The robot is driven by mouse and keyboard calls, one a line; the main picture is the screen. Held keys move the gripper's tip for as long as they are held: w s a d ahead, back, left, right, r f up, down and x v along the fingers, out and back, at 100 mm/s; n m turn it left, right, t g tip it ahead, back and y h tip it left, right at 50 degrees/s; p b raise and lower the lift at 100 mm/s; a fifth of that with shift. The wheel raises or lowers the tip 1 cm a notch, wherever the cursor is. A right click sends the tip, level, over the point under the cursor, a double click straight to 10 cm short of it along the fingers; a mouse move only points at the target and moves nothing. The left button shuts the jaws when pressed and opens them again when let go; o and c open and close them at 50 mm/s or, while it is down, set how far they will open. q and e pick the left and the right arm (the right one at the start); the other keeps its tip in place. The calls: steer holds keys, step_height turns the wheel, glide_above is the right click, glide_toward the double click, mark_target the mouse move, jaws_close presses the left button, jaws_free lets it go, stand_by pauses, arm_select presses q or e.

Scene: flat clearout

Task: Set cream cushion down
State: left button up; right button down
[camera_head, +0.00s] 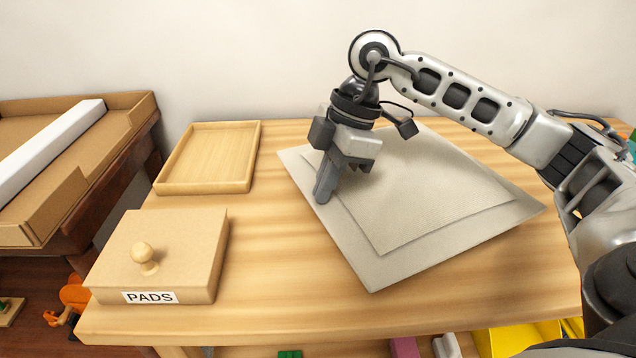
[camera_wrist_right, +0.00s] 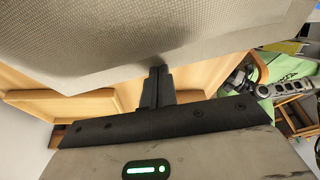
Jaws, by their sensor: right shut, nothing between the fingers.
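The cream cushion (camera_head: 420,190) is a flat, pale square with a woven texture. It lies turned at an angle on top of a larger grey-beige square (camera_head: 375,270) on the wooden table. My right gripper (camera_head: 323,192) points down at the left edge of the cushion, with its fingers together and nothing between them. I cannot tell whether the fingertips touch the cushion or the square below. In the right wrist view the closed fingers (camera_wrist_right: 157,85) reach up to a pale woven surface (camera_wrist_right: 150,35) that fills the top. My left gripper is not in view.
A shallow wooden tray (camera_head: 255,158) stands at the back left of the table (camera_head: 290,270). A lidded box labelled PADS (camera_head: 195,240), with a round knob, stands at the front left. An open cardboard box (camera_head: 50,205) is on another table at far left. The table's front middle is clear.

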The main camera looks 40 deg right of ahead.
mark_target(339, 192)
steer(key=d, duration=0.1)
steer(key=s+d, duration=0.1)
steer(key=d, duration=0.1)
steer(key=shift+d, duration=0.25)
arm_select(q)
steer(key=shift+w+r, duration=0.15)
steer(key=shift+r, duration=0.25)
